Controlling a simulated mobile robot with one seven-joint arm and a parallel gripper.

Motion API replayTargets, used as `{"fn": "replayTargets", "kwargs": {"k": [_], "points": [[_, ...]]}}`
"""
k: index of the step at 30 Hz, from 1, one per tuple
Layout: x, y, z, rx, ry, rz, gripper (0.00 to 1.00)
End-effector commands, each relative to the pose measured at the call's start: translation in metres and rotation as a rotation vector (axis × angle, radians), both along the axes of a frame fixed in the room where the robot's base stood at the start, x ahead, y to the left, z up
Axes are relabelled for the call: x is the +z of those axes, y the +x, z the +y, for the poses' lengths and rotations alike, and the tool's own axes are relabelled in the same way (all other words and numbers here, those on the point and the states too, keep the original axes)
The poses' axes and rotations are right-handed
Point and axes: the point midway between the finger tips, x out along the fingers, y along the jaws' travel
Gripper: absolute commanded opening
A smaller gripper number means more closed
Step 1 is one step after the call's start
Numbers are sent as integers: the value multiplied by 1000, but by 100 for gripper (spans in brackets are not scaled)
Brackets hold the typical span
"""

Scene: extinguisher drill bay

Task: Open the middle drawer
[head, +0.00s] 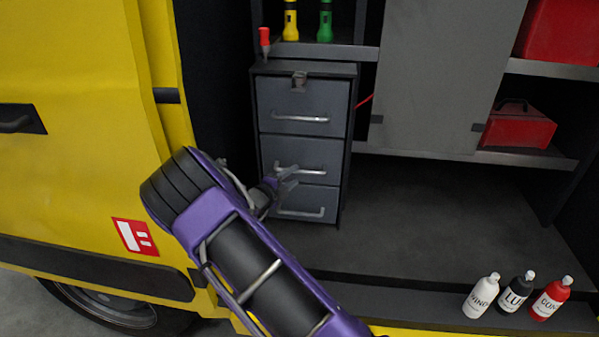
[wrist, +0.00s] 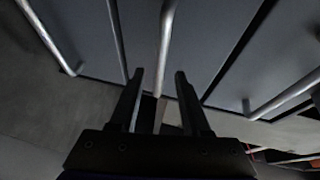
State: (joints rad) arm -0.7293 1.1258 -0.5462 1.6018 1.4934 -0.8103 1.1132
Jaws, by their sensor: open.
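The grey cabinet has three drawers stacked one above another. The middle drawer (head: 308,152) looks shut, its front in line with the others. Its bar handle (head: 312,170) is partly hidden by my gripper (head: 287,179). In the wrist view the middle drawer's handle (wrist: 166,38) runs between the two open fingertips of my gripper (wrist: 159,76). The fingers stand on either side of the bar with a gap to each. I cannot tell how deep the bar sits between them.
The top drawer (head: 290,98) has a latch above its handle. The bottom drawer (head: 318,200) is partly behind my gripper. Several bottles, one red (head: 550,298), stand on the ledge at right. The bay floor (head: 430,205) beside the cabinet is clear.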

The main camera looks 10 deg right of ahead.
Motion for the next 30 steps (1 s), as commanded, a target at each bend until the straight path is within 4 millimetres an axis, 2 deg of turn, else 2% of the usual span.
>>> {"fn": "replayTargets", "kwargs": {"k": [3,9,19,20,27,30], "points": [[-4,15,-14,-1,-2,0,47],[-8,31,-27,2,-2,2,47],[-8,34,-30,2,-1,3,47],[-8,34,-29,2,-1,3,44],[-8,34,-29,2,-1,3,0],[-8,34,-29,2,-1,3,0]]}}
